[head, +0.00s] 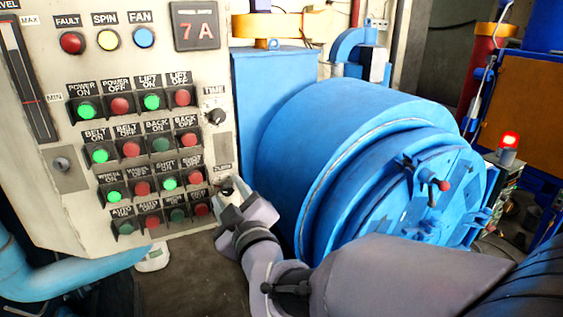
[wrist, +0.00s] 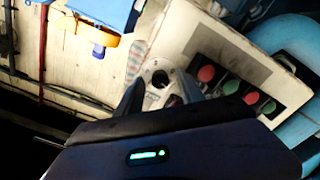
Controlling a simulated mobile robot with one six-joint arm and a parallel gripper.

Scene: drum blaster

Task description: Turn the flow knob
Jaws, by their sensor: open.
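The flow knob (head: 227,186) is a small black knob at the lower right of the pale control panel (head: 52,205), below a small dark label. My gripper (head: 231,203) is right at it in the head view, and its fingers partly cover the knob. In the wrist view the dark round knob (wrist: 160,78) shows between the two spread fingertips. The gripper is open. I cannot tell whether either finger touches the knob.
Rows of lit green and red buttons (head: 131,149) lie left of the knob. A time knob (head: 216,116) sits higher on the panel. The large blue drum (head: 330,150) stands close on the right, behind my arm. A light blue pipe (head: 75,275) runs below the panel.

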